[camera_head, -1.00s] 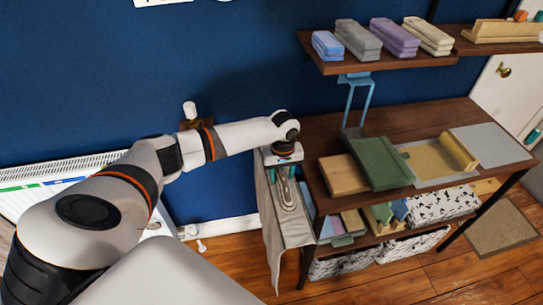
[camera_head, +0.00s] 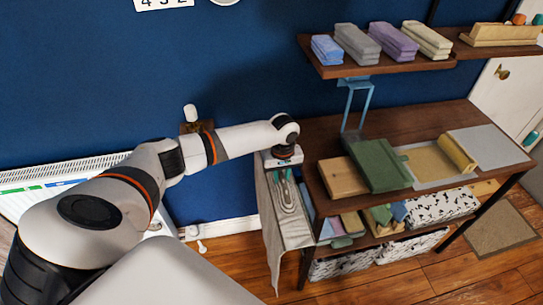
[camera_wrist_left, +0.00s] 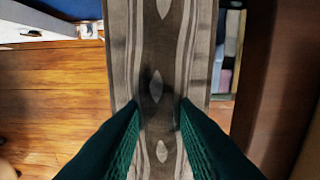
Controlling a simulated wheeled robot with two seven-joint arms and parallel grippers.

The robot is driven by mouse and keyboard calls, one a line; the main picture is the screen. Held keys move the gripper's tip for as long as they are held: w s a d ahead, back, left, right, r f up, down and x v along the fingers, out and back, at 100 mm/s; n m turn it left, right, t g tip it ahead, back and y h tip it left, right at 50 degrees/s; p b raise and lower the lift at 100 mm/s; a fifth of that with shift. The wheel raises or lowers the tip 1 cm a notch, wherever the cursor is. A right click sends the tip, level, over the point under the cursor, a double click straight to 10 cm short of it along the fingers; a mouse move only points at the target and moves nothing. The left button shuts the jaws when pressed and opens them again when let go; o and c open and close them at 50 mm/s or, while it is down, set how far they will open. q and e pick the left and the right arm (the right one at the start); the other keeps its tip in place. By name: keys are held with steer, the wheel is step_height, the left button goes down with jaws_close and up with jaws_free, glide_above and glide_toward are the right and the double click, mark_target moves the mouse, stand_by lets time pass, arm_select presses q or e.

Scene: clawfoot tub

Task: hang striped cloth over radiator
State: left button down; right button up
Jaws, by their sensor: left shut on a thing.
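The striped cloth (camera_head: 273,228) is grey-brown with pale stripes and hangs down beside the left end of the wooden table. My left gripper (camera_head: 285,172) is shut on the cloth near its top. In the left wrist view the green fingers (camera_wrist_left: 160,118) are on the cloth (camera_wrist_left: 160,40), which shows pale leaf shapes and lengthwise stripes. The white radiator (camera_head: 70,174) stands against the blue wall at the left, its grille top partly hidden behind my left arm. My right gripper is not in view.
A wall shelf (camera_head: 380,66) carries folded towels. Wooden floor is clear in front.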

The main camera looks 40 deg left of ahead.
arm_select(q)
steer(key=shift+r+p, duration=0.4)
steer(key=shift+p, duration=0.05)
stand_by(0.5)
steer(key=shift+r+p, duration=3.6)
steer(key=shift+p, duration=0.75)
steer(key=shift+s+f, duration=0.1)
